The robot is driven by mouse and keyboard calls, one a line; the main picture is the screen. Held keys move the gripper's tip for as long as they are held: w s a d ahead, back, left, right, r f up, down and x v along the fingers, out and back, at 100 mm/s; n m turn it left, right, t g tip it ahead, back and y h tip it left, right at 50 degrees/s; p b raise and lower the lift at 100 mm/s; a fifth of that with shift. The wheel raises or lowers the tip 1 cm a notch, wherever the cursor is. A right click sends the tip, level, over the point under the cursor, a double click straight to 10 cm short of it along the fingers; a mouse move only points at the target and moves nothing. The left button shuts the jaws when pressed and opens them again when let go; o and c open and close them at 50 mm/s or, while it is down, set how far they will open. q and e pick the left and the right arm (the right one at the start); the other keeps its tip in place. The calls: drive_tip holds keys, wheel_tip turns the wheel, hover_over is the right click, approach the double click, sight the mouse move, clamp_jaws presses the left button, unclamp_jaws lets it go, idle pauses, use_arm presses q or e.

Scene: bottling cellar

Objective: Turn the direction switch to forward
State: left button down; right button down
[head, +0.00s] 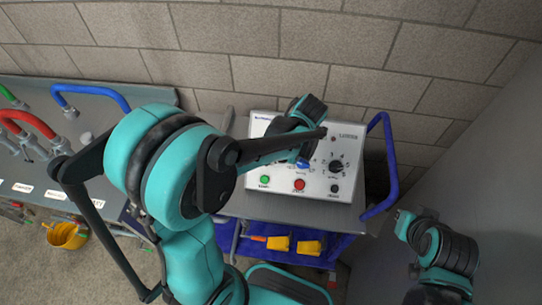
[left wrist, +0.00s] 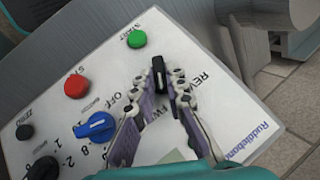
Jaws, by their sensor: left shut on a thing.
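The direction switch (left wrist: 158,76) is a small black knob on the white control panel (head: 349,185). In the left wrist view, REV, OFF and FWD labels are printed around it. My left gripper (left wrist: 160,86) is shut on the switch, one finger at each side. I cannot tell for sure which label its marker points at. In the head view my left arm covers the switch and the gripper's fingers. My right gripper (head: 405,221) is at the lower right, apart from the panel; its fingers are not clear.
The panel has a green START button (left wrist: 137,39), a red stop button (left wrist: 75,87), a blue knob (left wrist: 95,127) and a black dial (head: 336,166). It stands on a cart with a blue handle (head: 391,165). A bench (head: 85,110) with hoses is at the left.

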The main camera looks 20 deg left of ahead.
use_arm(q)
drive_tip(key=shift+d+f+m+t+y+b, duration=0.15)
drive_tip(key=shift+m+y+b, duration=0.2)
drive_tip(key=shift+m+y, duration=0.2)
drive_tip(key=shift+d+f+m+t+y+b, duration=0.15)
drive_tip(key=shift+m+y+b, duration=0.2)
drive_tip(key=shift+m+y, duration=0.2)
drive_tip(key=shift+r, duration=0.15)
drive_tip(key=c, duration=1.5)
unclamp_jaws()
drive_tip(key=shift+c, duration=0.2)
drive_tip(key=v, duration=1.2)
